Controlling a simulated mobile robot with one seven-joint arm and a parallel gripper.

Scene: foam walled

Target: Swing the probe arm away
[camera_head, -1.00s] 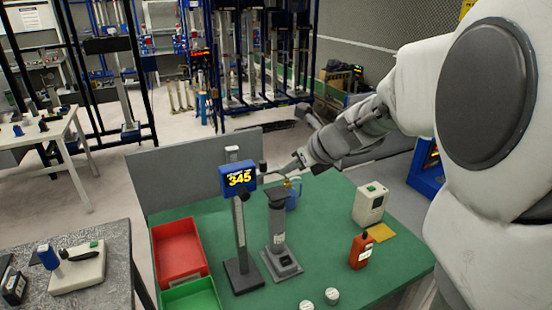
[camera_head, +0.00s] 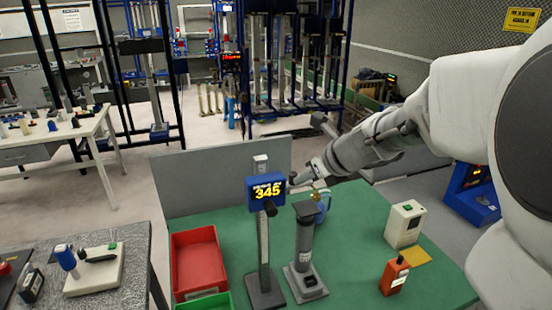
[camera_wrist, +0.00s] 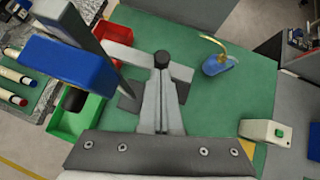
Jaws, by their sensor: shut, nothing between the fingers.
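The gauge stand has a grey upright (camera_head: 263,240) and a blue display (camera_head: 266,189) reading 345. The display's blue housing (camera_wrist: 68,62) fills the left of the wrist view. A grey bar (camera_wrist: 122,54), which looks like the probe arm, runs from the upright towards my fingers. A black knob (camera_wrist: 162,60) shows right at my fingertips; it is also beside the display in the head view (camera_head: 292,179). My gripper (camera_wrist: 162,76) is shut and empty, its tips at the knob; I cannot tell whether they touch. The fingers hide part of the bar.
A dark-topped grey cylinder (camera_head: 304,240) stands right of the upright. A blue jug (camera_head: 320,204), a white box (camera_head: 405,224) and an orange bottle (camera_head: 394,276) stand on the green table (camera_head: 350,260). Red (camera_head: 198,262) and green trays lie left.

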